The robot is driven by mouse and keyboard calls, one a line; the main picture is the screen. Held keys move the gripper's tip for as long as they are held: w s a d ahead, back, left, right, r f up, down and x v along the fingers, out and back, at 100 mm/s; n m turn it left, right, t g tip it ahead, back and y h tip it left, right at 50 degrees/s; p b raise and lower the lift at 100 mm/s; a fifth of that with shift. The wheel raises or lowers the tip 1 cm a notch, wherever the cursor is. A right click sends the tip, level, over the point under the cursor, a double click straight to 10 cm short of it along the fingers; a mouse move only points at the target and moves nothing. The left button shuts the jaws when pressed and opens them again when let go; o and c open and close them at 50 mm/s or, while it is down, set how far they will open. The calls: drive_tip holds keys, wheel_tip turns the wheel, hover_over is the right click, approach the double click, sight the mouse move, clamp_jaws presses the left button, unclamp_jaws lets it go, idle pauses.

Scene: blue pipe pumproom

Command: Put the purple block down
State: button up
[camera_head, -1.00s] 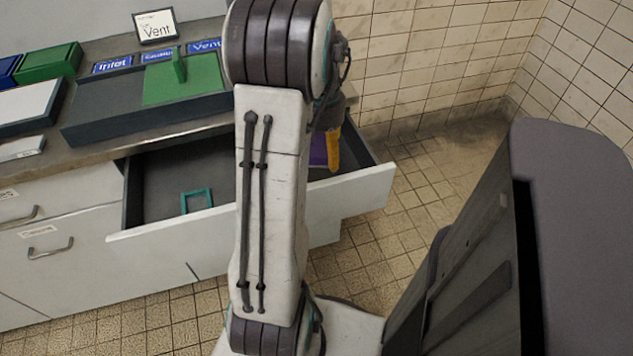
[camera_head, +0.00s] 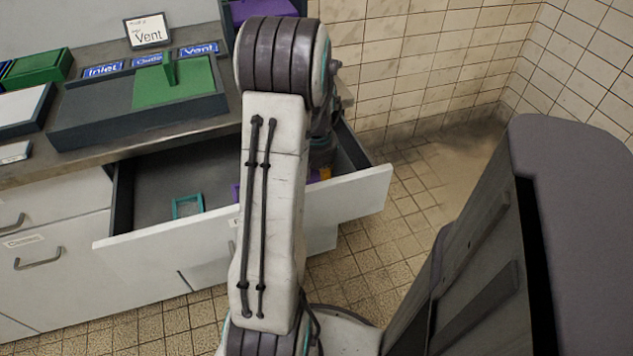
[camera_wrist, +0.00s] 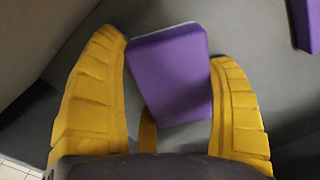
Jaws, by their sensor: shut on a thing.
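The purple block (camera_wrist: 172,80) is between the two yellow fingers of my gripper (camera_wrist: 168,50) in the wrist view, and the gripper is shut on it. It looks slightly tilted between them, with grey drawer surface behind it. In the head view my arm hides most of the gripper. I cannot tell whether the block touches the drawer floor.
A second purple piece (camera_wrist: 306,22) lies at the wrist view's upper right. A teal frame (camera_head: 187,207) lies in the drawer's left part. The counter above carries a dark tray with a green piece (camera_head: 180,84) and label signs. Drawer floor left of my arm is mostly clear.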

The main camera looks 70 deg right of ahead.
sight(317, 178)
drive_tip(key=shift+f, duration=0.15)
drive_tip(key=o, duration=0.9)
drive_tip(key=shift+o, duration=0.2)
wheel_tip(317, 178, up, 12)
drive_tip(key=p, duration=0.3)
drive_tip(key=shift+r+p, duration=0.2)
drive_tip(key=shift+p, duration=0.2)
